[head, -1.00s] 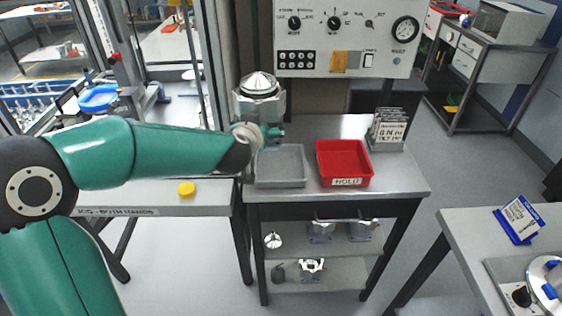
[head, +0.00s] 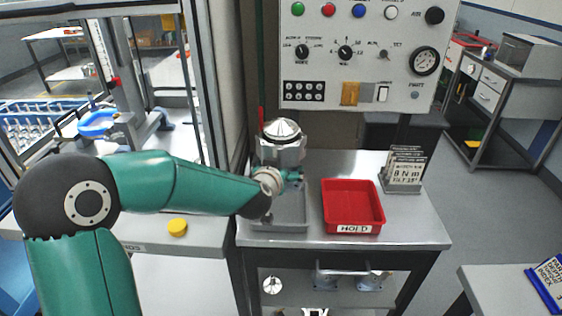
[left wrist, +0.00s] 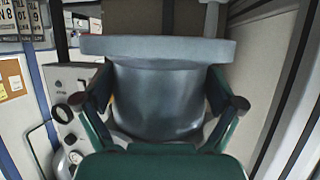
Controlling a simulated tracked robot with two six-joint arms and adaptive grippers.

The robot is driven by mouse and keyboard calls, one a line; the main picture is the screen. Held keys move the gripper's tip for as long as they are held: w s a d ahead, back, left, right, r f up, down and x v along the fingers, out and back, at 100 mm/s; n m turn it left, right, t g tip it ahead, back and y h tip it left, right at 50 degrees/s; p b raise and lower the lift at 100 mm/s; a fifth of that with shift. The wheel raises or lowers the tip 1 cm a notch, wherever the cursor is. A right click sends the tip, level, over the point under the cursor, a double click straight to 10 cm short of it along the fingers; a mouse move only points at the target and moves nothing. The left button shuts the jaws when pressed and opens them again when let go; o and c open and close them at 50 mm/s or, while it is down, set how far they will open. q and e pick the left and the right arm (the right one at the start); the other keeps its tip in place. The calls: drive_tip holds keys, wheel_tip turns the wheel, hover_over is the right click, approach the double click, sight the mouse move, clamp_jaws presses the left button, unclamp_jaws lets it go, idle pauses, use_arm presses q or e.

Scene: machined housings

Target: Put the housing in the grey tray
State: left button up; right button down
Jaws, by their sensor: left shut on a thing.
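The housing (head: 282,152) is a grey metal body with a silver, cone-like top. My left gripper (head: 289,177) is shut on it and holds it upright, over the back part of the grey tray in the picture. The left wrist view shows the housing (left wrist: 158,100) as a wide rounded body with a flat flange, between the two fingers (left wrist: 163,105). The grey tray (head: 285,228) lies on the bench, its back and left parts hidden behind my arm and gripper. Any gap between housing and tray cannot be told. My right gripper is not in view.
A red tray labelled HOLD (head: 352,228) is right of the grey tray. A card stand (head: 402,172) is at the bench's right. A control panel (head: 365,60) rises behind. A yellow cap (head: 177,227) lies on the left bench. More metal parts sit on the shelf below.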

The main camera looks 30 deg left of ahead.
use_arm(q)
wheel_tip(320, 180, down, 6)
drive_tip(key=shift+a+f+b, duration=0.1)
drive_tip(key=shift+f+b, duration=0.15)
drive_tip(key=shift+b, duration=0.2)
drive_tip(key=shift+f, duration=2.6)
drive_tip(key=o, duration=1.5)
drive_tip(key=shift+s+f, duration=0.1)
drive_tip(key=shift+f, duration=0.05)
drive_tip(key=shift+c, duration=0.2)
